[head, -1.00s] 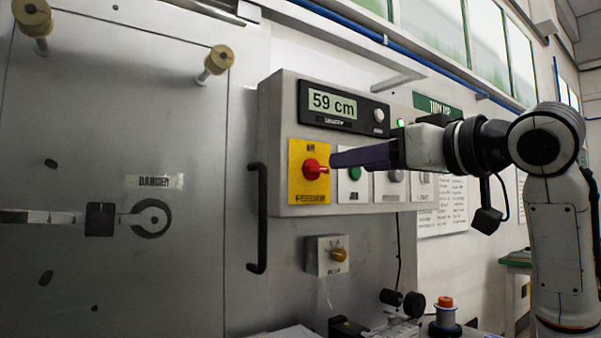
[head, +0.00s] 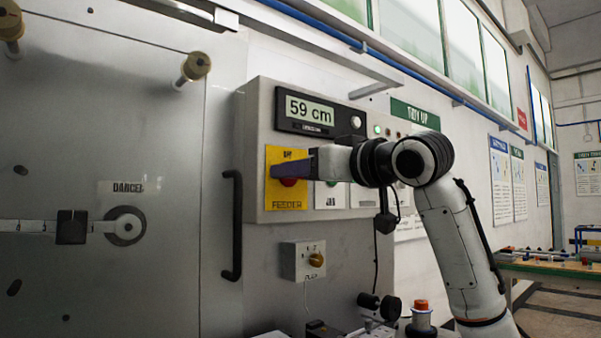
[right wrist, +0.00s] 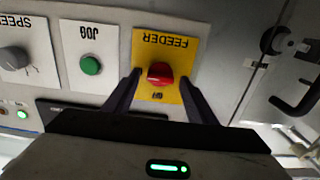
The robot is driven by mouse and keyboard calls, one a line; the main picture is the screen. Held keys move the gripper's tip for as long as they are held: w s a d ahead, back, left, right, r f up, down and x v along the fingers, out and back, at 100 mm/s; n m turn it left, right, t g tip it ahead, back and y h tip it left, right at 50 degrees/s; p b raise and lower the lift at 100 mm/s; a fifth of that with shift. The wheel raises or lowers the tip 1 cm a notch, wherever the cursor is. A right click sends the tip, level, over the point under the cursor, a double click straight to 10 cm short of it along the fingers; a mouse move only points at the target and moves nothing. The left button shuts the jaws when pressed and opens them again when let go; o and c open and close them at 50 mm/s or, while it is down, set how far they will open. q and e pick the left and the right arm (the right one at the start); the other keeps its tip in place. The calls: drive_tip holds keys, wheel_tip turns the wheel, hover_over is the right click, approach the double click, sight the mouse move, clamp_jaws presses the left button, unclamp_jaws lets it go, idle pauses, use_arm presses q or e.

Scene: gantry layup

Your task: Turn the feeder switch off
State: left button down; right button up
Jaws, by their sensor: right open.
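The feeder switch is a red knob on a yellow plate (head: 287,204) on the grey control box. In the head view my right gripper (head: 276,171) is in front of the plate and hides most of the knob. In the right wrist view the red knob (right wrist: 160,74) shows between the two dark fingers of my right gripper (right wrist: 157,90), which is open. The plate reads FEEDER and appears upside down there. I cannot tell whether the fingers touch the knob. My left gripper is not in view.
Beside the feeder plate is a green JOG button (right wrist: 91,65), then a grey speed knob (right wrist: 14,60). A display (head: 310,110) reads 59 cm above. A black door handle (head: 232,226) is at left.

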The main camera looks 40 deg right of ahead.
drive_tip(key=c, duration=1.1)
